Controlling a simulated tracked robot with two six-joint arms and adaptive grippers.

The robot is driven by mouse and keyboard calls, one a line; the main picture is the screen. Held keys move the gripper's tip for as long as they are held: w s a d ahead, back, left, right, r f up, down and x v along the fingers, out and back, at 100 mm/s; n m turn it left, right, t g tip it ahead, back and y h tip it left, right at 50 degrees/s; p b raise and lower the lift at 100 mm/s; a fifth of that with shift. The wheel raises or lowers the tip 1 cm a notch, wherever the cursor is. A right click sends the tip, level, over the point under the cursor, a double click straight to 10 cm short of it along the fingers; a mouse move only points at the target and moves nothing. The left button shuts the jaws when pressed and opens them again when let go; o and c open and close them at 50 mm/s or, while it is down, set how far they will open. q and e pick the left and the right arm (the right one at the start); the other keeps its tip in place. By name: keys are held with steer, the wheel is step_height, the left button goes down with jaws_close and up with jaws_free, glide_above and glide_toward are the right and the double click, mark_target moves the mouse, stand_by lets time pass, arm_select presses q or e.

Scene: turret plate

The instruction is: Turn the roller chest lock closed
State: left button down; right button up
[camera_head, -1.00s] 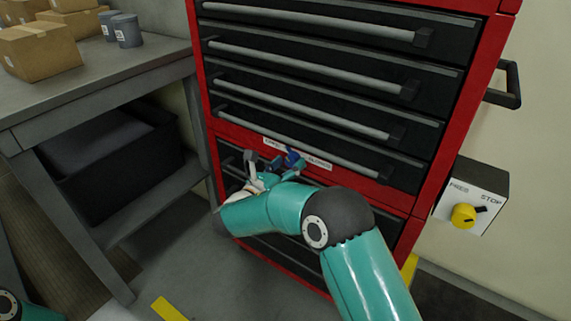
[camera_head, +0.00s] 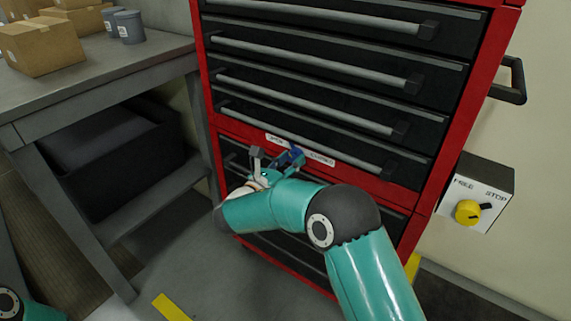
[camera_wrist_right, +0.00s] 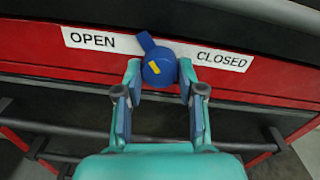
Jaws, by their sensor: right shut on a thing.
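The red roller chest (camera_head: 228,130) has a lock with a blue knob (camera_wrist_right: 160,70) on its red strip, below several black drawers. In the right wrist view, the knob's short arm points up and slightly left, between the words OPEN and CLOSED on the white label (camera_wrist_right: 95,39). A yellow mark shows on the knob's face. My right gripper (camera_wrist_right: 160,80) is shut on the knob, a finger on each side. It also shows in the head view (camera_head: 276,160), where it partly hides the knob. My left gripper is out of view.
A grey workbench (camera_head: 120,75) with boxes and cans stands at the left, a dark bin (camera_head: 110,150) under it. A switch box (camera_head: 478,190) with a yellow knob is on the wall at the right. Drawer handles stick out above and below the lock.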

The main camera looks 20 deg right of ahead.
steer(key=m+b, duration=0.2)
steer(key=m, duration=0.1)
steer(key=m+b, duration=0.3)
steer(key=shift+d+f, duration=0.1)
steer(key=shift+f, duration=0.1)
steer(key=m+b, duration=0.7)
steer(key=shift+r, duration=0.1)
steer(key=shift+w+r+m+b, duration=0.1)
steer(key=shift+r+m+b, duration=0.05)
steer(key=shift+m+b, duration=0.7)
steer(key=shift+r+m+b, duration=0.1)
steer(key=shift+m+b, duration=0.55)
steer(key=shift+m, duration=0.4)
steer(key=o, duration=1.1)
steer(key=shift+o, duration=0.2)
steer(key=shift+f, duration=0.1)
steer(key=shift+a, duration=0.2)
